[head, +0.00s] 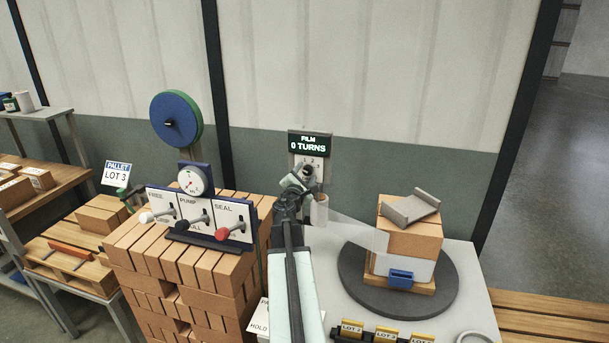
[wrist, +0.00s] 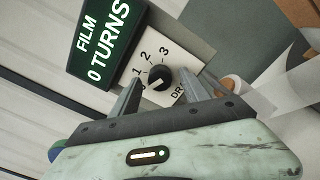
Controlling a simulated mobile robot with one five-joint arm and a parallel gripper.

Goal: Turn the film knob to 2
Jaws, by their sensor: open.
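The film knob (wrist: 160,77) is a small black dial on a white plate (wrist: 187,62) marked 1, 2 and 3, with a partly hidden "DR" label at the lower right. Its pale pointer mark is turned to the lower left, near the 0 end, away from 2. The display (wrist: 106,40) above reads "FILM 0 TURNS"; it also shows in the head view (head: 309,144). My gripper (wrist: 161,84) is open, its two fingers at either side of the knob in the picture. I cannot tell whether they touch it. In the head view my gripper (head: 303,178) partly covers the plate.
A film roll (head: 320,210) stands right beside my gripper, its clear film running to wrapped bricks (head: 412,240) on a dark turntable (head: 352,290). To the left, a lever panel (head: 197,215) with a gauge stands on stacked bricks. Lot tags (head: 386,336) line the table front.

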